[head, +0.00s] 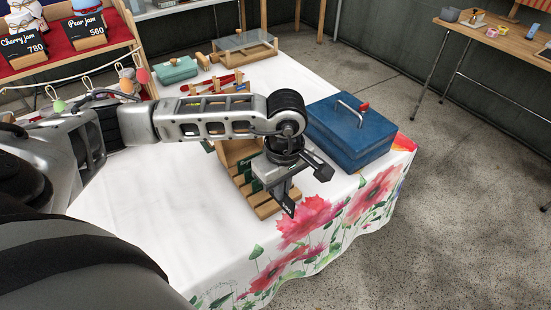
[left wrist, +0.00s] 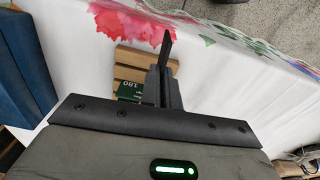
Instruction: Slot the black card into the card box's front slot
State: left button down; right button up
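My left gripper (head: 290,196) is shut on the black card (head: 289,208). The card hangs below the fingertips, with pale lettering on it in the head view. In the left wrist view the card (left wrist: 165,48) shows nearly edge-on, sticking out past the fingers (left wrist: 163,84). The wooden card box (head: 240,152) stands under and behind the gripper, partly hidden by my arm. Its slatted front (head: 268,209) lies just left of and below the card. Slats (left wrist: 130,62) also show in the left wrist view. I cannot tell whether the card touches the box. My right gripper is out of view.
A dark green price card (left wrist: 130,90) is at the box beside my fingers. A blue cash box (head: 350,135) with a handle stands close on the right. The table edge with flowered cloth (head: 320,225) is near. Clear white cloth (head: 150,200) lies to the left.

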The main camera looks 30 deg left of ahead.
pick_arm(q)
jog(key=w+a+r+n+b, duration=0.2)
jog(key=w+a+r+n, duration=0.1)
jog(key=n, duration=1.4)
jog(key=shift+w+a+r, duration=0.15)
jog(key=shift+a+r, duration=0.25)
jog(key=shift+r, duration=0.2)
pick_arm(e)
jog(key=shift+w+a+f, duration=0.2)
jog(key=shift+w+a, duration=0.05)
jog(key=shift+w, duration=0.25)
pick_arm(q)
jog(key=shift+f+b, duration=0.1)
jog(key=shift+b, duration=0.35)
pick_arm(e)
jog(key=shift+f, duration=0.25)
pick_arm(q)
notch_tip(320, 180, down, 5)
jog(key=b, duration=0.4)
jog(key=shift+f, duration=0.2)
jog(key=shift+f+b, duration=0.1)
jog(key=shift+b, duration=0.2)
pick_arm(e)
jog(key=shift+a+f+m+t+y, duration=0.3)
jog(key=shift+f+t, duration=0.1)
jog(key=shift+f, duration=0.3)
